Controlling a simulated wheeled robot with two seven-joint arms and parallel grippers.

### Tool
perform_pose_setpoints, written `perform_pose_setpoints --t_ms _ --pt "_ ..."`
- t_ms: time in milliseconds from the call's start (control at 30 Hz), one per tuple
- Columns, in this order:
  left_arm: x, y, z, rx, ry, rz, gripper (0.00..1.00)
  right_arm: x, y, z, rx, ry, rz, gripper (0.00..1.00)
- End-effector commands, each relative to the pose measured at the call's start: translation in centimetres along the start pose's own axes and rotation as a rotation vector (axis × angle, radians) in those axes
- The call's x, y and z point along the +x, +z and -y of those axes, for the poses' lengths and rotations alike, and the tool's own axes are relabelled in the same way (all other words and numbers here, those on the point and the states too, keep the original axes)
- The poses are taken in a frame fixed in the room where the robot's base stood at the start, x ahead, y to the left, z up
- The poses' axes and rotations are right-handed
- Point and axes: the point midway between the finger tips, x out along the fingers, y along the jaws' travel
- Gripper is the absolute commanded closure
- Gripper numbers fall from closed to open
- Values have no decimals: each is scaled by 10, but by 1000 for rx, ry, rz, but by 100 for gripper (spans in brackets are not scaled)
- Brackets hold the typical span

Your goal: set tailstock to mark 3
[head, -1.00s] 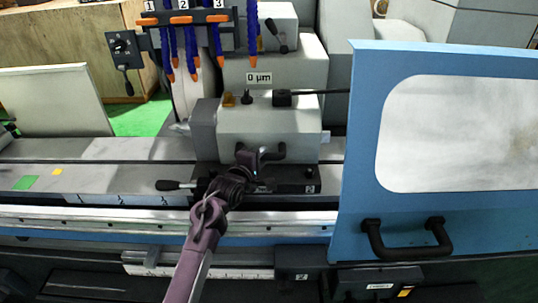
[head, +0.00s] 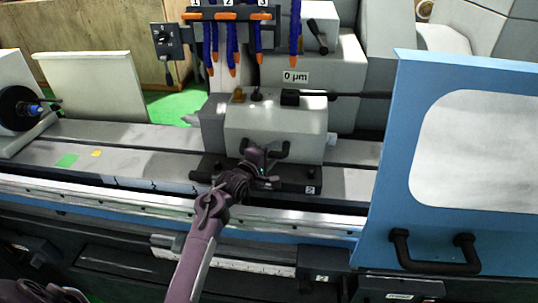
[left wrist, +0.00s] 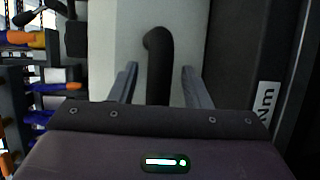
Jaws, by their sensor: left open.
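The tailstock (head: 275,128) is a grey block on the grinder's bed, on a dark base plate (head: 300,187) with a small label. A black bar handle (left wrist: 160,65) is on its front. My left gripper (head: 258,165) is at this handle. In the left wrist view its fingers (left wrist: 160,85) are apart, one on each side of the handle, with visible gaps. Marks (head: 150,184) show on the bed's front strip, left of the tailstock; their numbers are too small to read. I cannot make out a clamp lever behind my arm. My right gripper is out of view.
Blue coolant hoses (head: 232,50) with orange tips hang above and behind the tailstock. A blue door (head: 385,160) with a window and black handle (head: 435,260) stands at the right. A black round part (head: 20,108) is at the far left.

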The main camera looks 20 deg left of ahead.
Motion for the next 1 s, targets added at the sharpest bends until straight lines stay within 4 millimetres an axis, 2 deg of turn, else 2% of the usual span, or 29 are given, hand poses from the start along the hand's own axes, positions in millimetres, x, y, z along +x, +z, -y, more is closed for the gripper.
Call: perform_pose_setpoints --t_ms 233,500,700,1000 --pt "-10 0 1 0 1 0 57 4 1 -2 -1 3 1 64" --pt "-51 1 3 2 0 -1 57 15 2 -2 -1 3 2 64" --pt "-72 1 1 1 0 0 57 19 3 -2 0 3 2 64" --pt "-77 2 0 1 -1 0 57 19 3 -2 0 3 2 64"
